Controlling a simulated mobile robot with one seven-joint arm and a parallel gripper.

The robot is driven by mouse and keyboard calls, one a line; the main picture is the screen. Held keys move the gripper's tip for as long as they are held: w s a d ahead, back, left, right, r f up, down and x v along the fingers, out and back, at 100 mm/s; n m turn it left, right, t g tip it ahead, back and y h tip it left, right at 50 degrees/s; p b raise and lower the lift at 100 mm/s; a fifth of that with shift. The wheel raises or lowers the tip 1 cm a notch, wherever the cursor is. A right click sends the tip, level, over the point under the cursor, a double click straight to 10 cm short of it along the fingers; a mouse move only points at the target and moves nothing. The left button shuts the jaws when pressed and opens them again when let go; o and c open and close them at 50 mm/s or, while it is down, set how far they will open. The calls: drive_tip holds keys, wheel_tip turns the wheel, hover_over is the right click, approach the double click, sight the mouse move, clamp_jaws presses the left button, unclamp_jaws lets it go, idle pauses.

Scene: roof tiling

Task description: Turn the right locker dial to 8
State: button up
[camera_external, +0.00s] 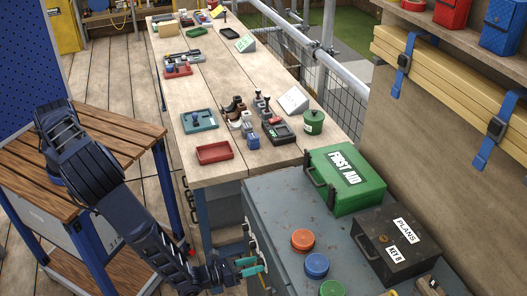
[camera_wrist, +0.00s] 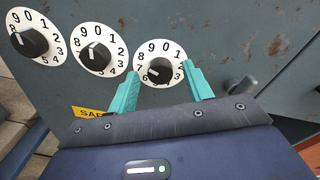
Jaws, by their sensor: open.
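Three round white dials with black knobs sit in a row on a grey locker face in the wrist view. The right dial (camera_wrist: 160,66) is the closest to my gripper (camera_wrist: 163,84). My teal fingers are open, one on each side of the right dial's lower part, with the knob between them. I cannot tell whether they touch it. The knob's pale mark is on its left side; its exact number is unclear. The middle dial (camera_wrist: 97,50) and left dial (camera_wrist: 30,42) stand clear of the fingers. In the external view my gripper (camera_external: 250,266) is beside the grey locker (camera_external: 285,215); the dials are hidden there.
A green first aid box (camera_external: 345,180), a dark plans box (camera_external: 396,245) and several round lids stand on the locker. A wooden workbench (camera_external: 225,85) with trays is behind. A yellow label (camera_wrist: 90,112) is below the dials.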

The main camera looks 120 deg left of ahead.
drive_tip(key=v, duration=1)
drive_tip(key=shift+s+d, duration=0.2)
drive_tip(key=s+a+r+n+g, duration=0.4)
drive_tip(key=r+n, duration=0.1)
drive_tip(key=r, duration=0.6)
drive_tip(key=s+a+r+n+g, duration=0.3)
drive_tip(key=s+r+n+g, duration=0.1)
drive_tip(key=r, duration=0.7)
drive_tip(key=s+a+r+n+g, duration=0.4)
drive_tip(key=r+n, duration=0.1)
drive_tip(key=r, duration=0.6)
drive_tip(key=s+d+r+n+t+h, duration=0.1)
drive_tip(key=s+r+h, duration=0.3)
drive_tip(key=s, duration=0.5)
drive_tip(key=s+d+r+n+t+h, duration=0.2)
drive_tip(key=s+r+n+h, duration=0.2)
drive_tip(key=s+r, duration=0.5)
drive_tip(key=s+d+r+n+t+h, duration=0.1)
drive_tip(key=s+r+h, duration=0.3)
drive_tip(key=s, duration=0.7)
drive_tip(key=shift+d+r+n+t+h, duration=0.3)
drive_tip(key=shift+d+r+n, duration=0.35)
drive_tip(key=shift+r, duration=0.7)
drive_tip(key=shift+a, duration=0.1)
